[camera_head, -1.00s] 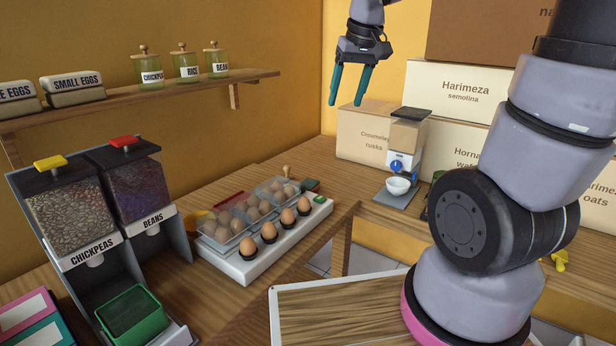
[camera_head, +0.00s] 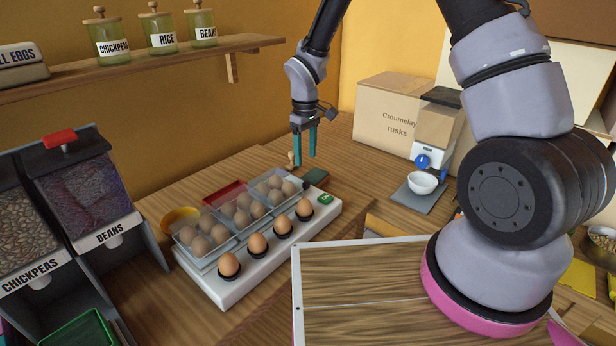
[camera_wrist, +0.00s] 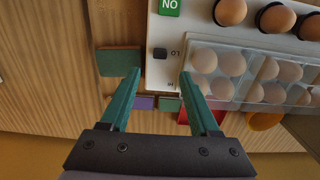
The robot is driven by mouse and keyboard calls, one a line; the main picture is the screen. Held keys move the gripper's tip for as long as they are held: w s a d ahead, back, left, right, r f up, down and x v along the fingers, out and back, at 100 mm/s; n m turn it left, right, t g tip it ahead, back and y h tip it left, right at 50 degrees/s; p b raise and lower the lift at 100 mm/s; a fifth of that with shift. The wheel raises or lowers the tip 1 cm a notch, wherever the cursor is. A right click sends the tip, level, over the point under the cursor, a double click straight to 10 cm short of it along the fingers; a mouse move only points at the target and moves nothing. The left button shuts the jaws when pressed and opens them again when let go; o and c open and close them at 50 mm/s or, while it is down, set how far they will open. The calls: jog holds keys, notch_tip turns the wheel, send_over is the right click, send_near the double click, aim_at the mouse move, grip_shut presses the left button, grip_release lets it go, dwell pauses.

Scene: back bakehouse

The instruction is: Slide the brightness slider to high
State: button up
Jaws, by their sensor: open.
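The white egg-lamp box (camera_head: 225,288) stands on the wooden counter, with several eggs in a row of black cups and clear egg cartons behind them. In the wrist view, the black slider knob (camera_wrist: 160,53) is at the end of the box beside the "LO" mark; a partly visible mark, apparently "HI", lies nearer my gripper. The green ON switch (camera_wrist: 169,7) is beyond the knob, and also shows in the head view (camera_head: 325,198). My gripper (camera_head: 305,155) is open and empty above the box's far end. In the wrist view, its fingertips (camera_wrist: 160,74) lie either side of the knob's line, short of it.
A clear egg carton (camera_wrist: 218,70) is close to the right finger. A dark green block (camera_wrist: 118,61) lies beside the box, near the left finger. A red item (camera_head: 225,192) and a yellow bowl (camera_head: 180,220) lie behind the cartons. A grinder-like dispenser (camera_head: 437,125) stands right.

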aim_at(306, 182)
notch_tip(306, 182, down, 9)
jog(key=shift+f, duration=0.15)
jog(key=shift+c, duration=0.3)
grip_shut()
dwell(1.3)
